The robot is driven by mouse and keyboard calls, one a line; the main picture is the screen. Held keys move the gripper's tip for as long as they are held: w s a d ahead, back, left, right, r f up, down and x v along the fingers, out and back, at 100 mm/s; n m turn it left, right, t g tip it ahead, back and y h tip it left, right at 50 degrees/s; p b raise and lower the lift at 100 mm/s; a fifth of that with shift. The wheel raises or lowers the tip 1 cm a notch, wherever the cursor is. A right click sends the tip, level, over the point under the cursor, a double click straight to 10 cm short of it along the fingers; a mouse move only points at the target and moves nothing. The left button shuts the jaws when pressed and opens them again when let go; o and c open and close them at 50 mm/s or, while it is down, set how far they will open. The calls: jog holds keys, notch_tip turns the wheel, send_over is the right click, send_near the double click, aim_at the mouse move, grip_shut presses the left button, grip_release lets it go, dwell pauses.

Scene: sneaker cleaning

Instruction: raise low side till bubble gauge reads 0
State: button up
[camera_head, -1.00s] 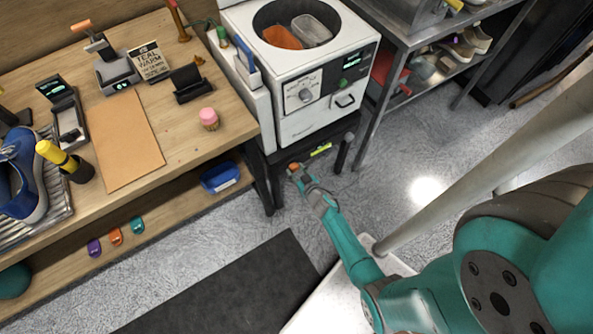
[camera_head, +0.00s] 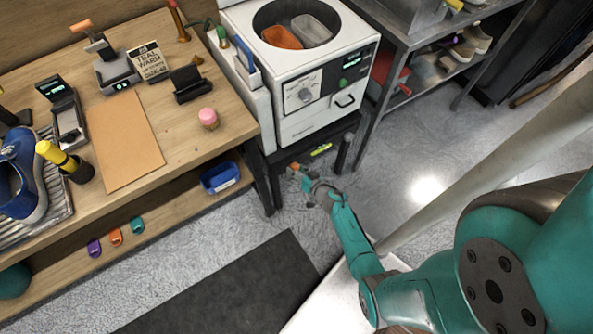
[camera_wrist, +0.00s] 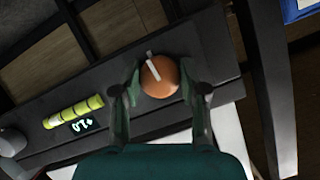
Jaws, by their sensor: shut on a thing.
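A round orange knob (camera_wrist: 160,76) with a pale pointer line sits on a dark platform (camera_wrist: 45,143) in the wrist view. My gripper (camera_wrist: 160,88) is shut on it, one finger on each side. In the head view my gripper (camera_head: 300,174) is low by the front left corner of the white machine (camera_head: 303,80), with the orange knob (camera_head: 294,166) at its tip. The yellow-green bubble gauge (camera_wrist: 73,111) lies left of the knob. A small lit display (camera_wrist: 83,125) beside it is too small to read surely. The gauge also shows in the head view (camera_head: 320,150).
A dark upright post (camera_head: 343,153) stands right of the gauge. The wooden bench (camera_head: 170,130) and its leg are to the left, with a blue bin (camera_head: 220,178) on its lower shelf. A metal rack (camera_head: 420,45) is to the right. Open floor lies in front.

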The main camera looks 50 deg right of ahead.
jog(key=m+t+y, duration=0.1)
jog(key=m+y, duration=0.1)
jog(key=m, duration=0.1)
jog(key=shift+d, duration=0.15)
jog(key=shift+m+t+y, duration=0.8)
jog(key=shift+m+t, duration=0.1)
jog(key=shift+m, duration=1.1)
jog(key=o, duration=1.1)
jog(key=shift+o, duration=0.2)
jog(key=s+r, duration=0.1)
jog(key=s, duration=0.6)
jog(key=shift+s+d, duration=0.2)
jog(key=shift+d, duration=0.1)
jog(key=shift+a, duration=0.1)
